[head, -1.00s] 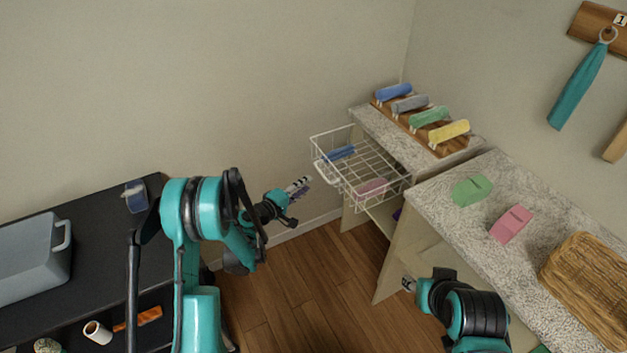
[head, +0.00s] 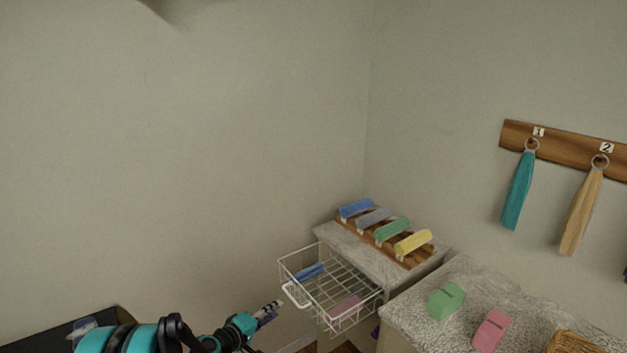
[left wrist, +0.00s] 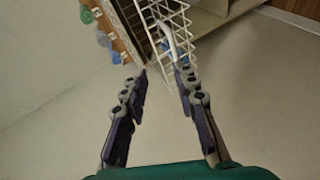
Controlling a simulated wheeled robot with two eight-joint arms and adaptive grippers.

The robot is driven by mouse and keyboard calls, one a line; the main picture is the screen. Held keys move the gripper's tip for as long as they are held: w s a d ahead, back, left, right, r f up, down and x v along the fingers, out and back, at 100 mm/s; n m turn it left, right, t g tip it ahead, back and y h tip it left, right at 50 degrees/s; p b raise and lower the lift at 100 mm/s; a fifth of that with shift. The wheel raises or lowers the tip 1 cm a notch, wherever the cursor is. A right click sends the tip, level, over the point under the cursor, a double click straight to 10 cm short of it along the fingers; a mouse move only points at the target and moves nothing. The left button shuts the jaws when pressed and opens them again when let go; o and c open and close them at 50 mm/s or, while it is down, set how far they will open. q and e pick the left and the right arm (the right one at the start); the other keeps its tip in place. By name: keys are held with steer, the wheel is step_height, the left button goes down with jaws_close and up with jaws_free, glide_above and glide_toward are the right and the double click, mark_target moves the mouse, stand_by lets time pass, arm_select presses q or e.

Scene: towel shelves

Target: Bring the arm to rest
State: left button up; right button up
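My left gripper (head: 272,311) is in the lower middle of the head view, left of the white wire basket (head: 336,292) and apart from it. In the left wrist view my left gripper (left wrist: 163,84) has its two fingers spread, with nothing between them but the view of the wall and floor. The basket also shows at the top of the left wrist view (left wrist: 160,20), beyond the fingertips. My teal left arm (head: 150,338) comes in at the bottom left of the head view. My right gripper is out of view.
The basket holds a blue towel (head: 308,272) and a pink towel (head: 345,306). A wooden rack (head: 418,260) with several rolled towels stands on the shelf behind. A green block (head: 445,300) and a pink block (head: 491,330) lie on the speckled counter. Towels hang from a wall board (head: 565,147).

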arm_select(q)
steer(key=s+r+m+g+y, duration=0.25)
steer(key=s+r, duration=0.25)
steer(key=s, duration=0.3)
steer(key=s+r+m+g+y, duration=0.1)
steer(key=s+r+m, duration=0.25)
steer(key=s, duration=0.45)
steer(key=s+a+m+g+y, duration=0.1)
steer(key=s+a+y, duration=0.1)
steer(key=s, duration=0.6)
steer(key=s+a+m+y, duration=0.2)
steer(key=s, duration=0.6)
steer(key=shift+s+a+g, duration=0.3)
steer(key=shift+s+g, duration=0.05)
steer(key=shift+s, duration=0.05)
